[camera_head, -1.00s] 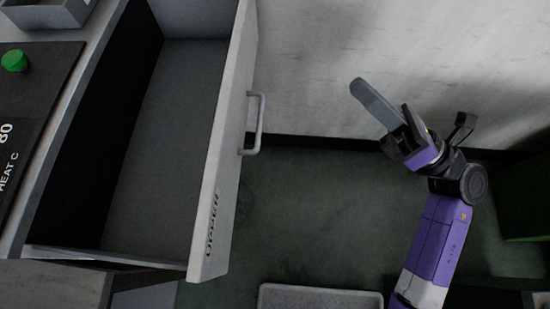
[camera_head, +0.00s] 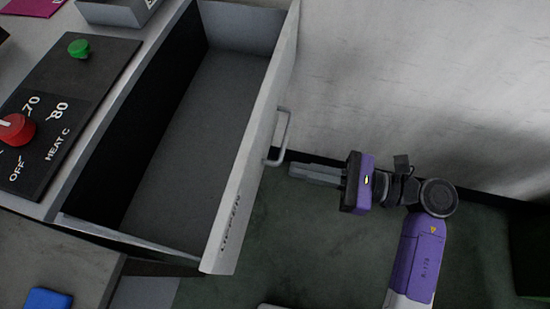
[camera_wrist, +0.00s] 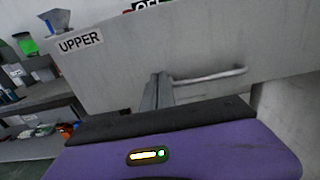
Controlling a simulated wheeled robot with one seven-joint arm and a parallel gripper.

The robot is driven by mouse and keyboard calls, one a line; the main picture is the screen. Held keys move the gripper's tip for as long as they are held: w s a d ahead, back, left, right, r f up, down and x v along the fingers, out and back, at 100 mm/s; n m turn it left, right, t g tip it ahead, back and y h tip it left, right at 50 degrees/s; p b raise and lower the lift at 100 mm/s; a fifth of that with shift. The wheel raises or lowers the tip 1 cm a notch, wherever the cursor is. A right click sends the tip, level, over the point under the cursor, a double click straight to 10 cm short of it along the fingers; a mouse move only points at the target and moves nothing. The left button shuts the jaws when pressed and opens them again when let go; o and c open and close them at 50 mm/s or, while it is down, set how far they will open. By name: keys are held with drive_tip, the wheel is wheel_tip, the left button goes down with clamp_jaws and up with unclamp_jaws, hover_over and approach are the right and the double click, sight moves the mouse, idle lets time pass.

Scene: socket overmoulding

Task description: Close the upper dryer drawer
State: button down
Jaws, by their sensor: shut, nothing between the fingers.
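The upper drawer (camera_head: 250,165) of the dryer stands pulled out, and its inside looks empty. Its front carries the word UPPER, which I read clearly on the drawer front (camera_wrist: 120,75) in the wrist view. A grey bar handle (camera_head: 282,138) sits on the outer face; the handle (camera_wrist: 212,77) shows in the wrist view just right of my fingertips. My gripper (camera_head: 293,170) is shut and empty. It points left at the drawer front, close to the lower end of the handle. I cannot tell whether the fingertips touch the front.
A control panel (camera_head: 60,100) with a red knob (camera_head: 16,129) and a green button (camera_head: 78,48) lies left of the drawer. A grey box (camera_head: 118,12) stands at the top left. A pale wall (camera_head: 430,80) is behind my arm. Dark floor (camera_head: 300,235) lies free below.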

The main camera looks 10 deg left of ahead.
sight(259, 162)
drive_tip(key=shift+w+a+p, duration=0.1)
drive_tip(key=shift+a+p, duration=0.4)
drive_tip(key=shift+a, duration=2.45)
drive_tip(key=shift+a, duration=0.1)
drive_tip(key=a+b, duration=0.1)
drive_tip(key=a, duration=0.7)
drive_tip(key=a+b, duration=0.2)
drive_tip(key=a, duration=0.6)
drive_tip(key=a+b, duration=0.2)
drive_tip(key=a, duration=0.6)
drive_tip(key=shift+w, duration=0.4)
drive_tip(key=shift+a+r, duration=0.1)
drive_tip(key=shift+a, duration=0.4)
